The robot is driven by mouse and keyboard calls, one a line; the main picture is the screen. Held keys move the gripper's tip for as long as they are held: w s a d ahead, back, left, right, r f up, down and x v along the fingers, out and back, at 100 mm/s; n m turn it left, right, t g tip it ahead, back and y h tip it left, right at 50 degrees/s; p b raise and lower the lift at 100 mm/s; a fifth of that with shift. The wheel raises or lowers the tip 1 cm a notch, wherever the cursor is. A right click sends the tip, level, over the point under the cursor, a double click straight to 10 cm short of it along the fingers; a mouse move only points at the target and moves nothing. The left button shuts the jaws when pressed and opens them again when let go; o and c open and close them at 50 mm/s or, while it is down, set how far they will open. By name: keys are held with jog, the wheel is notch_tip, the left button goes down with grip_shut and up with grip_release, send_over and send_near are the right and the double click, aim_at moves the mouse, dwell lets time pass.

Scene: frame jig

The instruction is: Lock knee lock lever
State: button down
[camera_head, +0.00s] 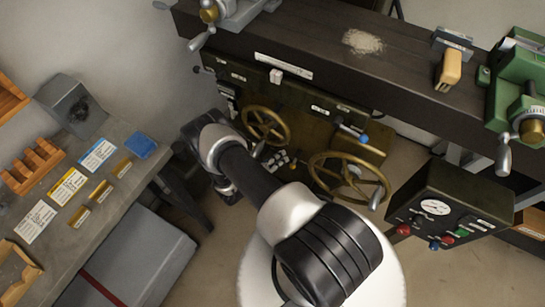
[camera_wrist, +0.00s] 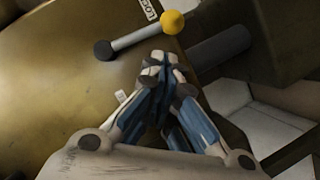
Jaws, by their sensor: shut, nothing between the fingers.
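The knee lock lever (camera_wrist: 138,37) shows in the wrist view as a light grey rod. It runs from a dark round pivot (camera_wrist: 103,50) on the left up to a yellow ball knob (camera_wrist: 172,22) on the right. A white label (camera_wrist: 150,9), partly cut off and starting "LOC", sits just above the rod near the knob. My gripper (camera_wrist: 163,62) is shut and empty, its fingertips just below the rod and knob in the picture. I cannot tell whether they touch the lever. I cannot make out this lever in the head view.
The olive machine carries two brass handwheels (camera_head: 265,125) (camera_head: 349,180) and a blue-knobbed lever (camera_head: 352,132). A dark beam (camera_head: 330,50) runs above. A control box (camera_head: 445,212) with a gauge stands right. A workbench (camera_head: 110,200) stands left.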

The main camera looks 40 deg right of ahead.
jog(key=shift+s+d+f, duration=0.1)
jog(key=shift+s+f, duration=0.3)
jog(key=shift+s, duration=0.1)
jog(key=shift+s+d+f+b, duration=0.15)
jog(key=shift+s+f+b, duration=0.45)
jog(key=shift+s+b, duration=0.1)
